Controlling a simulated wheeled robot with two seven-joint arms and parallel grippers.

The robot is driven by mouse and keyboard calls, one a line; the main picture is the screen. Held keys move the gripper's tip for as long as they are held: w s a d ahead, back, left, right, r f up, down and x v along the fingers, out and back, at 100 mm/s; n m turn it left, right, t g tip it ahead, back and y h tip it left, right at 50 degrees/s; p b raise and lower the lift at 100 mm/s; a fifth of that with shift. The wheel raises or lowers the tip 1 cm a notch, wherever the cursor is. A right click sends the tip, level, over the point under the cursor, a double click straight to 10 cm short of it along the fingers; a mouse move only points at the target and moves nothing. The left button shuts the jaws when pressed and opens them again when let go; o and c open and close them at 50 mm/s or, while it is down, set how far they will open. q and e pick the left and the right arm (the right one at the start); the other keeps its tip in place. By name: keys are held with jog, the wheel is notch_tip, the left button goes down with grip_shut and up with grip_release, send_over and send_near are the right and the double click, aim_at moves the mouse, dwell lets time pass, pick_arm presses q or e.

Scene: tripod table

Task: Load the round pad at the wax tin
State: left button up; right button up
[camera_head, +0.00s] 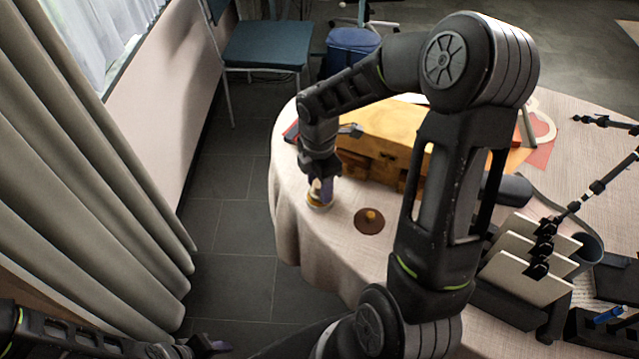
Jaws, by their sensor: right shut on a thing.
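My right gripper (320,195) points down over the left edge of the round table.
A brown disc with a small knob (369,222) lies just right of the right gripper. A yellow wooden box (390,130) stands behind it. A rack with pale panels (522,262) stands at the right. Bare tablecloth (335,255) lies in front.

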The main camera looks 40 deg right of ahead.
aim_at(319, 183)
jog(key=shift+f+b, duration=0.35)
jog(key=shift+f, duration=0.15)
dwell(0.8)
jog(key=shift+f, duration=0.1)
dwell(1.2)
notch_tip(319, 183, up, 7)
jog(key=p, duration=0.6)
dwell(0.9)
